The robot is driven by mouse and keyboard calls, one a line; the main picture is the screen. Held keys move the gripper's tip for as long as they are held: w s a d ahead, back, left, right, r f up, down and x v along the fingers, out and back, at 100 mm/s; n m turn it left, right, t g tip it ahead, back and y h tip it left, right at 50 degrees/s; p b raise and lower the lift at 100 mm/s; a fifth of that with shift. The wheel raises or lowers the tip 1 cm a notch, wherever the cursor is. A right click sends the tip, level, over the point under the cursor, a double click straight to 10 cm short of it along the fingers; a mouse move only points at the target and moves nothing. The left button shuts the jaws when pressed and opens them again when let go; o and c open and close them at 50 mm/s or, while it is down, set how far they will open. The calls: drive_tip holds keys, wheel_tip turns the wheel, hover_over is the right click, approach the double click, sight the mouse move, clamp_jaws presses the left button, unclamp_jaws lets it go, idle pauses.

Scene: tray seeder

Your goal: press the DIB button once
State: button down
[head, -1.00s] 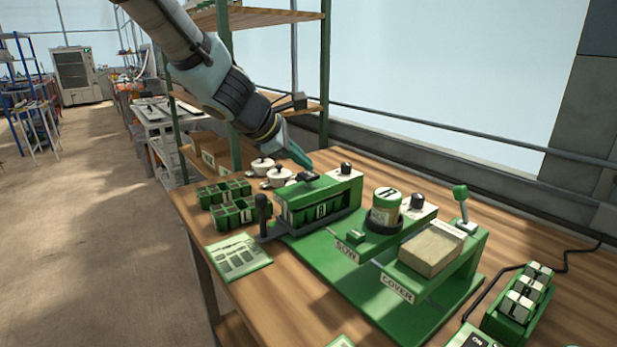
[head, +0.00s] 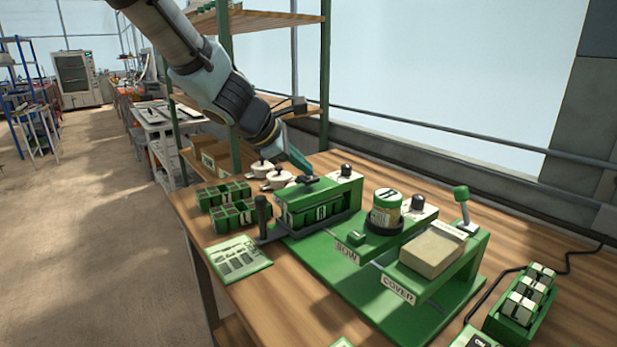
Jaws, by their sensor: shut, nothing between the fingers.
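The green dib station (head: 345,194) stands at the left end of the green seeder base on the wooden bench. A dark button (head: 307,180) sits on its top; its lettering cannot be read, so I cannot confirm that it is the DIB button. A tray with lettered cells is under the station. My gripper (head: 308,168) is shut and empty, with its teal fingers pointing down to the right. The fingertips are just above or behind the dark button; I cannot tell whether they touch it.
The sow station with its seed jar (head: 385,210) and the cover station with a tan block (head: 433,249) stand to the right. A dark upright handle (head: 262,212) is at the left. Cell trays (head: 223,193), white pots (head: 278,178) and a printed card (head: 238,258) lie around it.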

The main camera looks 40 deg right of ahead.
sight(303, 177)
drive_tip(key=shift+f+b, duration=0.45)
idle(0.3)
drive_tip(key=shift+r, duration=0.1)
idle(0.3)
drive_tip(key=shift+r+p, duration=1.1)
wheel_tip(303, 177, up, 5)
drive_tip(key=p, duration=0.4)
drive_tip(key=shift+r+p, duration=0.1)
drive_tip(key=shift+p, duration=0.25)
